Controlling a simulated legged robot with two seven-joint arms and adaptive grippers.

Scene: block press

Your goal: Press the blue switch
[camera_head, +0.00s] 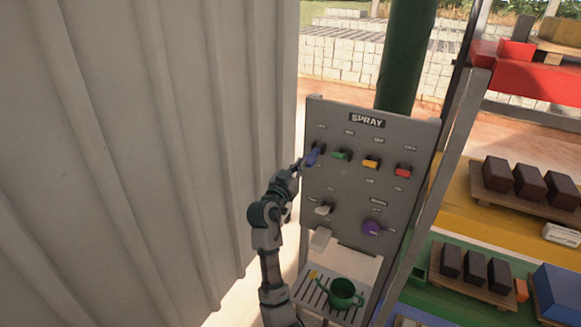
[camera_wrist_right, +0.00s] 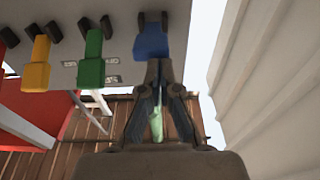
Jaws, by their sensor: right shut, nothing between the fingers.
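The blue switch (camera_head: 313,156) is the leftmost in the upper row of coloured switches on the grey spray panel (camera_head: 340,190). In the right wrist view the blue switch (camera_wrist_right: 151,42) lies directly beyond the fingertips. My right gripper (camera_head: 299,166) is shut and empty, with its tips at the blue switch's left side in the head view. The tips (camera_wrist_right: 158,64) look to be at or very near its end; I cannot tell whether they touch. My left gripper is not in view.
Green (camera_head: 341,155), yellow (camera_head: 371,163) and red (camera_head: 403,171) switches stand to the right. A purple knob (camera_head: 371,228) and a green cup (camera_head: 342,293) are lower. A corrugated wall (camera_head: 150,150) fills the left; loaded shelves (camera_head: 500,215) stand right.

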